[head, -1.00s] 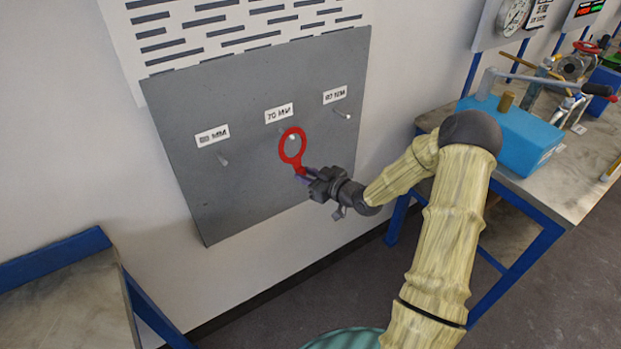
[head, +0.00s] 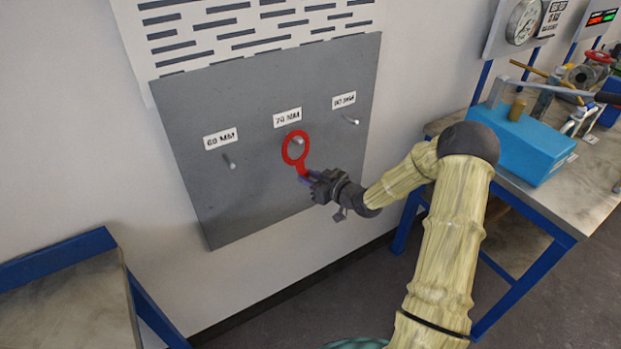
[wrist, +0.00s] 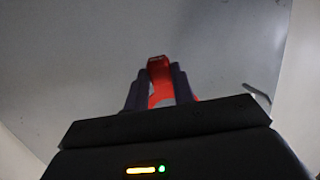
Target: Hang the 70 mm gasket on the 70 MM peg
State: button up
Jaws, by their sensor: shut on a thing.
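The red ring gasket (head: 286,151) is held upright by its tab in front of the grey peg board, and my gripper (head: 308,177) is shut on that tab. In the wrist view the red tab (wrist: 159,70) sits between the two dark fingers (wrist: 157,88). The 70 MM peg (head: 299,140) shows inside the ring's opening, near its upper right, below the 70 MM label (head: 288,118). I cannot tell whether the ring is around the peg or still in front of its tip.
The grey board (head: 225,210) also bears the 60 MM peg (head: 230,162) at left and another labelled peg (head: 350,119) at right. A blue box (head: 520,140) stands on the bench at right. Another bench (head: 65,295) is at lower left.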

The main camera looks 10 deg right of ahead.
jog(key=o, duration=0.9)
jog(key=b+v, duration=0.1)
jog(key=v, duration=1.6)
jog(key=shift+s+d, duration=0.2)
jog(key=shift+s, duration=0.05)
